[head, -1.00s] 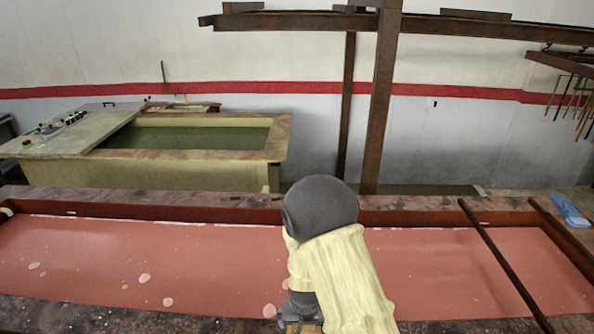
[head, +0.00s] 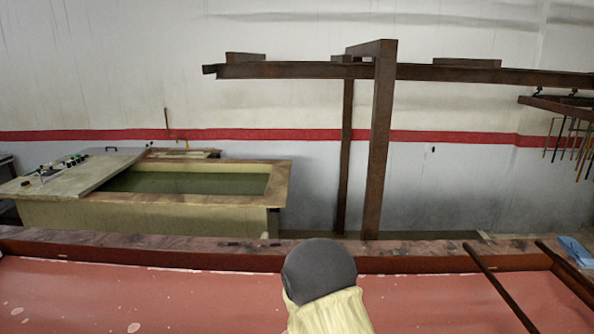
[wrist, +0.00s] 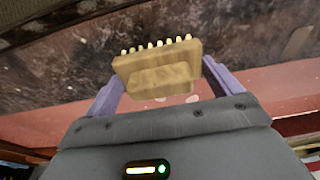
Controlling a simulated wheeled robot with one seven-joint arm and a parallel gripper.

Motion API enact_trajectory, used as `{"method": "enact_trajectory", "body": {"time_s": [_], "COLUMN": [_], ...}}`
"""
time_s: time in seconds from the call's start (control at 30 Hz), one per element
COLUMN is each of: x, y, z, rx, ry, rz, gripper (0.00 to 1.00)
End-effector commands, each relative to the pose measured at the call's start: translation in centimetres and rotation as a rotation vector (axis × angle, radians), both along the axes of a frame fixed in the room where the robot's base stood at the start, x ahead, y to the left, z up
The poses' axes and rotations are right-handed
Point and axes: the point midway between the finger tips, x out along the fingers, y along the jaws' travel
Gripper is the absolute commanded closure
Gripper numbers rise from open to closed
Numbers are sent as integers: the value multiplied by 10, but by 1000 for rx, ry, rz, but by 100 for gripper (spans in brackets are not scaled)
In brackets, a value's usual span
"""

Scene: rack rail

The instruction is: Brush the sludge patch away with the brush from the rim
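The brush (wrist: 157,80) is a pale wooden block with a row of light bristle tufts along its upper edge in the wrist view. My gripper (wrist: 162,82) has its two purple fingers against the brush's sides. The dark, stained rim (wrist: 60,68) of the bath lies behind the brush; I cannot tell whether they touch. A brownish mark (wrist: 298,42) shows on the rim at the right, but I cannot tell whether it is the sludge patch. In the head view the gripper and brush are out of frame; only my arm shows.
Pink liquid (head: 180,298) with pale spots fills the near bath. A dark bar (head: 500,290) crosses it at the right, and a blue cloth (head: 574,251) lies on the right corner. A greenish tank (head: 190,183) and rusty posts (head: 378,150) stand behind.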

Motion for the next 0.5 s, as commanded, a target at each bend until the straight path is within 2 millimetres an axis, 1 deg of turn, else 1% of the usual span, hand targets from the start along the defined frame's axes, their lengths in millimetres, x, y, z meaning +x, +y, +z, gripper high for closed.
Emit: {"method": "enact_trajectory", "body": {"time_s": [0.03,0.07,0.17,0.27,0.37,0.5], "x": [0,0,5,18,36,59], "y": [0,0,-5,-20,-46,-90], "z": [0,0,4,14,31,60], "rx": [0,0,0,1,0,0], "ry": [-1,-1,-3,-7,-9,-8], "rz": [0,0,-12,-47,-100,-187], "gripper": [32,36,36,36,36,36]}}
